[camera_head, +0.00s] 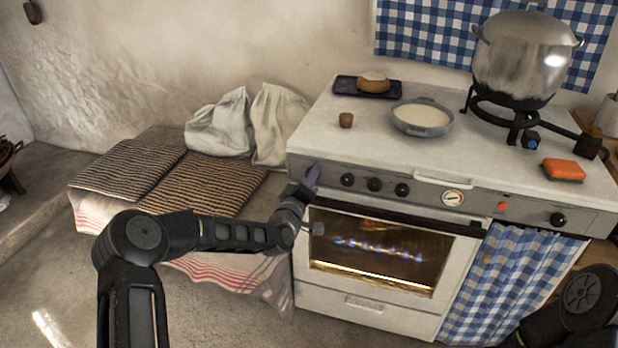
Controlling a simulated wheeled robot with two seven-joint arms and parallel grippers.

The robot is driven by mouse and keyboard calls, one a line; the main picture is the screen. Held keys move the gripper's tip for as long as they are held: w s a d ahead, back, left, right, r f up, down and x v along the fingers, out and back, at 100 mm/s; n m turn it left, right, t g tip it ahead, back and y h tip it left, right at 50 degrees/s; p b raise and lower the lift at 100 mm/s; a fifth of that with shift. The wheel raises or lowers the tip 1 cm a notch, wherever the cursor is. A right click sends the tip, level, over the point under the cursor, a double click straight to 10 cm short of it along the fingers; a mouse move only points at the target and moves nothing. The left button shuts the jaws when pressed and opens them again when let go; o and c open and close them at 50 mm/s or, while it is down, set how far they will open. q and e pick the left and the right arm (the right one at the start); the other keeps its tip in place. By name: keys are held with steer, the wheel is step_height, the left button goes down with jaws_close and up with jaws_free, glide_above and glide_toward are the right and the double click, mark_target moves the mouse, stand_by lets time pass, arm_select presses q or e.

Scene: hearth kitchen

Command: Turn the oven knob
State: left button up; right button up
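The white oven (365,312) stands right of centre, with blue flames lit behind its door glass. Its grey front panel carries three black knobs in a row: a left knob (347,180), a middle knob (374,184) and a right knob (402,190). Another black knob (558,220) sits at the panel's far right. My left gripper (312,178) is at the panel's left end, just left of the left knob, and appears apart from it. Its fingers are small and seen edge-on, so their opening is unclear. My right arm shows at the lower right; its gripper is out of view.
A round dial (453,198) and a towel rail (443,180) are on the oven front. A bowl (422,117), a large pot (526,55) and an orange sponge (563,169) are on top. A cloth-covered bench with striped cushions (133,166) stands left.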

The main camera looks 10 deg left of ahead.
arm_select(q)
jaws_close()
stand_by(0.4)
steer(key=m+b, duration=0.3)
steer(key=b, duration=0.1)
steer(key=shift+d+f, duration=0.1)
steer(key=m+b, duration=0.4)
steer(key=m, duration=0.1)
steer(key=m+b, duration=0.3)
steer(key=shift+d, duration=0.15)
steer(key=shift+m+b, duration=0.75)
steer(key=shift+m, duration=0.65)
steer(key=shift+r, duration=0.2)
